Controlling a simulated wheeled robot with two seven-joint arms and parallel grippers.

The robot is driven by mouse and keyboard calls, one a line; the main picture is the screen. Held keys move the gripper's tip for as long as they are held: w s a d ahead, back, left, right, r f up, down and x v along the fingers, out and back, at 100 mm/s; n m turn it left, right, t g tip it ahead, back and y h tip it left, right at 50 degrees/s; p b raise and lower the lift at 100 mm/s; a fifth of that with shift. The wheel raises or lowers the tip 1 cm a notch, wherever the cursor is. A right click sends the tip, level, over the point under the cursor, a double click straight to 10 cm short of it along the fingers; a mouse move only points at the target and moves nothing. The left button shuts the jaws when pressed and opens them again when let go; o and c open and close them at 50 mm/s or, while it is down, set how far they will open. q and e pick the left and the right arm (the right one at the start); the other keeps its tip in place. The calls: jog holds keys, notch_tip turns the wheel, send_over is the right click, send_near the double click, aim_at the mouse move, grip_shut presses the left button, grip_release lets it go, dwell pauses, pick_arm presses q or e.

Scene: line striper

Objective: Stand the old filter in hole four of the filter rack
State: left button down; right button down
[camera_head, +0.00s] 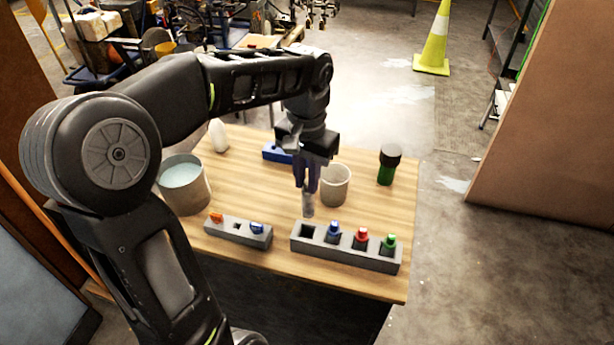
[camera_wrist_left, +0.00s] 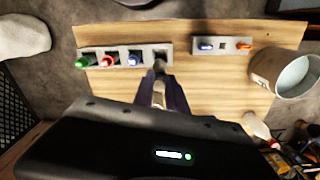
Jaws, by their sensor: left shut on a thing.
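My left gripper (camera_head: 306,182) points down over the table and is shut on a grey cylindrical old filter (camera_head: 308,205). The filter hangs roughly upright, its lower end just behind or above the leftmost hole of the long grey filter rack (camera_head: 345,256). That hole looks empty; the others hold blue, red and green-topped pieces. In the left wrist view the filter (camera_wrist_left: 158,72) sits between the fingertips (camera_wrist_left: 161,92), close to the empty end hole of the rack (camera_wrist_left: 147,48). I cannot tell whether it touches the rack. My right gripper is not in view.
A short grey rack (camera_head: 238,232) with orange and blue pieces stands left. A pot of pale liquid (camera_head: 185,185), a white bottle (camera_head: 218,135), a beige cup (camera_head: 335,186), a blue object (camera_head: 276,152) and a dark-capped green bottle (camera_head: 388,166) stand around. The table's right front is clear.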

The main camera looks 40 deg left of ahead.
pick_arm(q)
jog(key=b, duration=0.3)
send_over(306, 217)
jog(key=shift+w+a+f, duration=0.1)
jog(key=shift+w+f, duration=0.1)
jog(key=shift+f, duration=1.05)
jog(key=shift+w+a+f, duration=0.1)
jog(key=shift+w+f, duration=0.1)
jog(key=shift+f, duration=1.05)
jog(key=shift+s, duration=0.3)
jog(key=shift+f+b, duration=2.45)
jog(key=shift+f, duration=0.55)
dwell(0.3)
jog(key=c, duration=1.3)
grip_release()
jog(key=shift+o, duration=0.3)
jog(key=o, duration=0.3)
